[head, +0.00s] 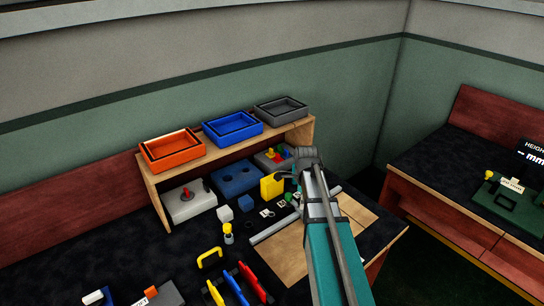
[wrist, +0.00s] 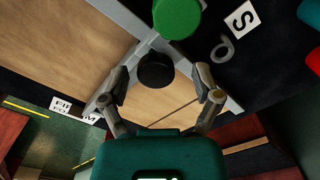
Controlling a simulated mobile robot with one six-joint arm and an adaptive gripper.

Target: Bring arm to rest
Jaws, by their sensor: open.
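My arm reaches in from the lower right of the head view, over the right part of the dark worktable (head: 120,240). In the wrist view my gripper (wrist: 163,76) has its two fingers spread wide apart. A round black piece (wrist: 155,70) shows between the fingertips, and I cannot tell its height relative to them. A round green piece (wrist: 177,17) is just beyond it. Nothing is clamped in the fingers. In the head view the gripper end (head: 290,174) is small and partly hidden by my arm.
A wooden shelf (head: 152,188) carries orange (head: 172,150), blue (head: 232,128) and grey (head: 281,111) trays. Several small blocks and parts lie below and in front of it. A grey bar (head: 268,232) borders a tan board (head: 285,258). A second bench (head: 440,205) stands at right.

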